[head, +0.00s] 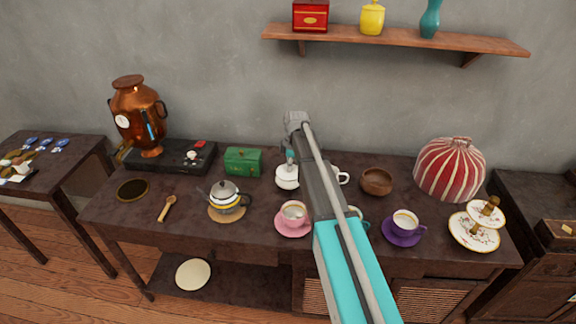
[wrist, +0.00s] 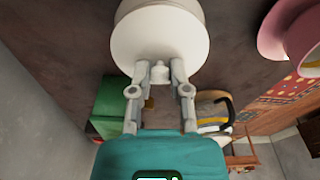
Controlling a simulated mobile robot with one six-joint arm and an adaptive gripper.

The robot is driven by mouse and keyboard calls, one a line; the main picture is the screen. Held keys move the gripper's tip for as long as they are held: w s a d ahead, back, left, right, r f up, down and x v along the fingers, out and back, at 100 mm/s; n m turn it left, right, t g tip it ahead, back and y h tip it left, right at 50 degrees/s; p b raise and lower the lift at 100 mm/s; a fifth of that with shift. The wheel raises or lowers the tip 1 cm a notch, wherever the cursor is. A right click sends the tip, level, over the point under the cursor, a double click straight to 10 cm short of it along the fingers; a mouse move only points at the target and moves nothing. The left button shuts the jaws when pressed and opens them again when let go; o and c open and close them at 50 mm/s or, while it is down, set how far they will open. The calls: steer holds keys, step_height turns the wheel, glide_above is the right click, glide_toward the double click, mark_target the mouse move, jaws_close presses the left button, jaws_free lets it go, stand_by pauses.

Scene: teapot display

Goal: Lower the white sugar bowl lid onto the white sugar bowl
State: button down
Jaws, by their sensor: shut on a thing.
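The white sugar bowl (head: 287,183) stands on the dark table, left of my arm. My gripper (head: 290,158) is just above it, pointing down. In the wrist view my gripper (wrist: 160,66) is shut on the knob of the white sugar bowl lid (wrist: 160,40). The lid's broad white disc hides most of what lies beyond it. A greyish-white rim, apparently the bowl's, shows past its far edge. In the head view the lid and bowl look nearly in line; I cannot tell whether they touch.
A green box (head: 243,161) stands left of the bowl. A white vessel (head: 342,177) is partly hidden behind my arm, with a wooden bowl (head: 376,181) further right.

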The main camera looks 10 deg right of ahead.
steer(key=shift+f+b, duration=0.3)
stand_by(0.4)
stand_by(0.3)
steer(key=c, duration=0.5)
jaws_free()
steer(key=o, duration=0.5)
steer(key=shift+r, duration=0.1)
steer(key=shift+r+p, duration=3.45)
steer(key=shift+p, duration=0.1)
steer(key=shift+s, duration=0.15)
